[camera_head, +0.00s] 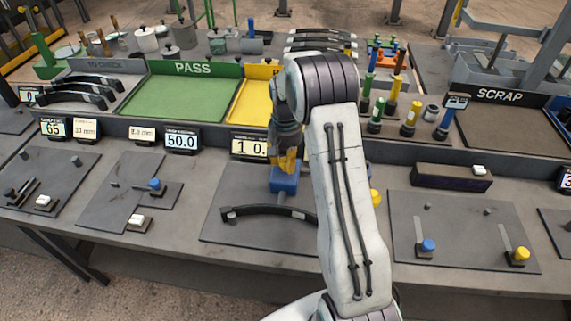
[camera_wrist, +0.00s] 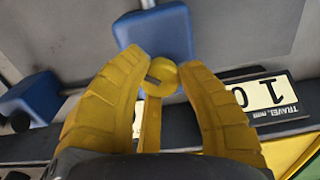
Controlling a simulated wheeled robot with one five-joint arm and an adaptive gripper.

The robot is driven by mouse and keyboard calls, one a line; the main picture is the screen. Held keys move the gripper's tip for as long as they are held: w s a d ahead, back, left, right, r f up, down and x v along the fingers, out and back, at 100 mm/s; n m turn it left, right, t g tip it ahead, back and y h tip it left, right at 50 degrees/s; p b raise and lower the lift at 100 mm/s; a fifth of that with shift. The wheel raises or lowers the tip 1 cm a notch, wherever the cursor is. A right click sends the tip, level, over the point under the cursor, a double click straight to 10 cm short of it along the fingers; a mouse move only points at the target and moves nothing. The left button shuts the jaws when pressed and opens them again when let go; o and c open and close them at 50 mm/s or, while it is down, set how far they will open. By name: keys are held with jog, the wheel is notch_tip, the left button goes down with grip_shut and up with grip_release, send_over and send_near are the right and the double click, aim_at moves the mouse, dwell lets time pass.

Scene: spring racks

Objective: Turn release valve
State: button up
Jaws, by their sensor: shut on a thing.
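My gripper (camera_head: 287,160) has yellow fingers and points down just above a blue block (camera_head: 284,181) on the middle station. In the wrist view my gripper (camera_wrist: 168,68) has its fingers closed around a small round yellow knob (camera_wrist: 162,82) with a dark slot, which looks like the release valve. A narrow yellow bar runs from the knob toward the palm. The blue block (camera_wrist: 155,33) also shows beyond the fingertips in the wrist view. In the head view the fingers and arm hide the knob.
A dark curved leaf spring (camera_head: 268,211) lies on the plate in front of the blue block. A travel display (camera_head: 250,145) stands behind. A green PASS tray (camera_head: 188,92) is at the back. Another yellow knob (camera_head: 376,196) shows beside my arm.

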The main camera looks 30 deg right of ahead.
aim_at(285, 161)
jog(key=n, duration=0.2)
jog(key=n+b, duration=0.1)
jog(key=n, duration=0.1)
jog(key=shift+s+f+n, duration=0.1)
jog(key=shift+f+n, duration=0.1)
jog(key=shift+n, duration=0.1)
jog(key=shift+n+b, duration=0.4)
jog(key=shift+n, duration=1.5)
jog(key=o, duration=1.2)
jog(key=shift+r, duration=0.1)
jog(key=shift+r, duration=0.1)
notch_tip(285, 161, up, 12)
jog(key=shift+f, duration=0.1)
